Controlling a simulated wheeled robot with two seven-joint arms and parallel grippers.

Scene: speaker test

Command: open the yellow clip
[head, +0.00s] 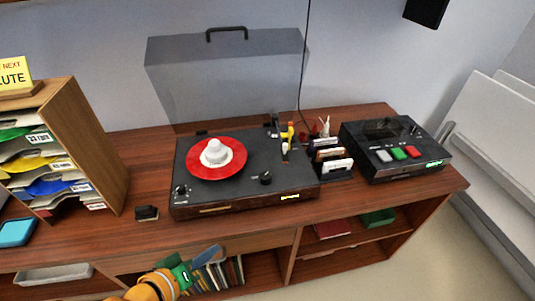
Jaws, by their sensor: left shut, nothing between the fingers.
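A small yellow clip (290,132) shows at the right side of the turntable (222,203), by its tonearm. It is too small to tell whether it is open or closed. The turntable's grey see-through lid (230,80) is raised. A red record with a white centre piece (214,153) lies on the platter. My left gripper (209,254) is at the bottom of the picture, in front of and below the cabinet's top edge, well apart from the clip. It is shut and empty. My right gripper is not in view.
A black box with coloured buttons (397,160) stands to the right, with a rack of small cards (332,163) beside the turntable. A wooden paper sorter (90,140) stands at the left. A small black block (147,213) lies near the front. Open shelves are below.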

